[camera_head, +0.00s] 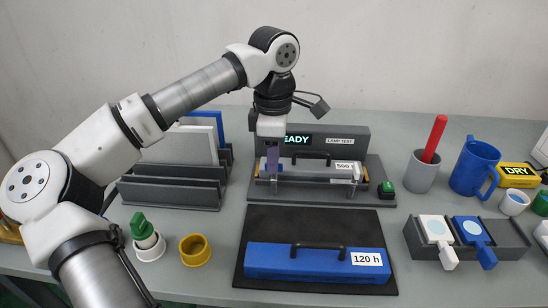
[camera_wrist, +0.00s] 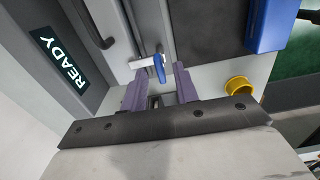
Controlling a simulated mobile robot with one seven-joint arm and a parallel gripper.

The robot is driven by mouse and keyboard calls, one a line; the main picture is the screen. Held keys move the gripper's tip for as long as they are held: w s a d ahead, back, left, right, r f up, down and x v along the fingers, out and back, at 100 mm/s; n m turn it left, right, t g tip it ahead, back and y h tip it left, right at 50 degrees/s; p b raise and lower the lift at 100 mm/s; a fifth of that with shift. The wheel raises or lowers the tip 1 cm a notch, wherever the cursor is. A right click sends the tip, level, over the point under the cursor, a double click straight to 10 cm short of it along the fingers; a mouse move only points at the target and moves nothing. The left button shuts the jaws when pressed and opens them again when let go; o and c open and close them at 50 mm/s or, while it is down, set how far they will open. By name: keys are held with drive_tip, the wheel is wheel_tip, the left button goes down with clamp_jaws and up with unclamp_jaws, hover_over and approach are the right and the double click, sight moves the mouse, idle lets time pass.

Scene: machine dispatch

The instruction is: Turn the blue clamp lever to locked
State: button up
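The blue clamp lever (camera_wrist: 159,68) shows in the wrist view as a small blue handle at the end of a pale metal bar, at the front left of the machine. In the head view I cannot make it out behind my gripper. My gripper (camera_head: 271,165) points down over the left end of the machine (camera_head: 375,170). In the wrist view my gripper (camera_wrist: 158,82) has its two purple fingers apart, with nothing held between them. The lever lies just beyond the gap between the fingertips; I cannot tell whether they touch it.
The machine's display (camera_head: 298,140) reads READY. A blue case (camera_head: 275,262) marked 120 h lies on a dark mat in front. A grey rack (camera_head: 170,192) stands left. A yellow ring (camera_head: 195,250), green knob (camera_head: 141,226), grey cup (camera_head: 421,175) and blue mug (camera_head: 470,168) stand around.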

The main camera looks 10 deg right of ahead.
wheel_tip(320, 180, up, 13)
idle(0.3)
drive_tip(key=shift+f, duration=0.1)
